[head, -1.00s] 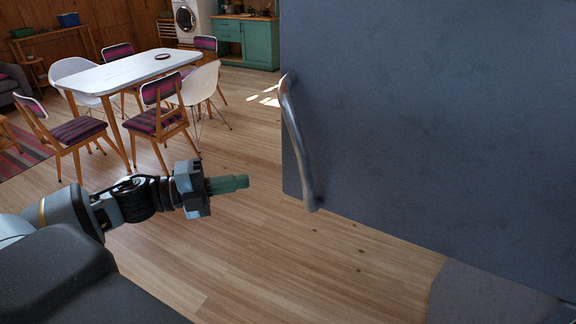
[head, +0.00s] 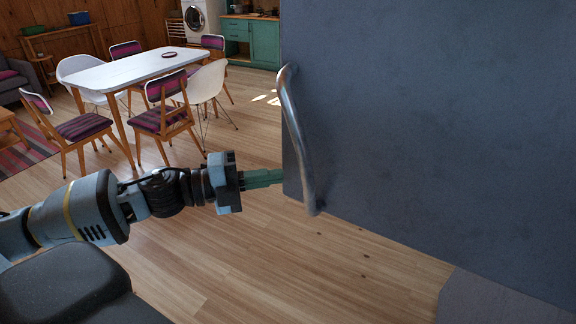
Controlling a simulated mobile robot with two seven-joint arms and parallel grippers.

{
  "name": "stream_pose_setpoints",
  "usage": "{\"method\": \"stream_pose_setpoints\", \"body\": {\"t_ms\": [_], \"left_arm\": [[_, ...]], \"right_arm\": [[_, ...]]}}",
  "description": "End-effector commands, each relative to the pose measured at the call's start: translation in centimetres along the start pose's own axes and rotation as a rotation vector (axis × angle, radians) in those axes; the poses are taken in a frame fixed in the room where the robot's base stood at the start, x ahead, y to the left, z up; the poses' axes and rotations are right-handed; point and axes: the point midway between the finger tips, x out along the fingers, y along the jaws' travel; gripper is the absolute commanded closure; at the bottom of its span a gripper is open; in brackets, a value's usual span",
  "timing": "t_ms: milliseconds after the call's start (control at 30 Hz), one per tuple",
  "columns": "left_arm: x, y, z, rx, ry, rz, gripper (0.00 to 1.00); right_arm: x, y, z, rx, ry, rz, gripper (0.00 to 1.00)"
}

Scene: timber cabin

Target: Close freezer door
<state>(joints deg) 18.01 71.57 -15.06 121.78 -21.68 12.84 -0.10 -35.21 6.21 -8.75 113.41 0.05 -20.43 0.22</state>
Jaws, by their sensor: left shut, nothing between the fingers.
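The freezer door (head: 430,140) is a large grey-blue panel filling the right half of the head view. It stands open, swung out over the floor. Its curved metal handle (head: 299,140) runs up and down near the door's left edge. My left gripper (head: 272,177) is shut and empty, with its green fingers pointing right. The fingertips are at the door's left edge, just left of the lower handle. I cannot tell whether they touch the door or are behind it. The freezer's body is not clearly visible. My right gripper is not in view.
A white table (head: 130,72) with several chairs stands at the back left. Green cabinets (head: 252,42) and a washing machine (head: 196,18) are at the far wall. A striped rug (head: 22,152) lies at the left. The wooden floor (head: 230,265) below the door is clear.

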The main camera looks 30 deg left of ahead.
Motion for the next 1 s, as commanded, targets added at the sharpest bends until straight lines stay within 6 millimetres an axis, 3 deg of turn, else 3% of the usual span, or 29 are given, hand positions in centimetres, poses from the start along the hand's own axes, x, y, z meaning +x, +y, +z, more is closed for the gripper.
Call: {"method": "stream_pose_setpoints", "body": {"t_ms": [233,633,1000], "left_arm": [[1.5,-0.2,0.0,0.003,0.0,-0.002,1.0],[3.6,-0.3,2.2,0.003,-0.001,-0.005,1.0],[4.3,-0.1,2.8,0.001,0.001,0.0,1.0]], "right_arm": [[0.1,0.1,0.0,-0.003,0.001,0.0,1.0],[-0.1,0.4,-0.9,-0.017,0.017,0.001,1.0],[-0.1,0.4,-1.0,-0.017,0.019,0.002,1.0]]}}
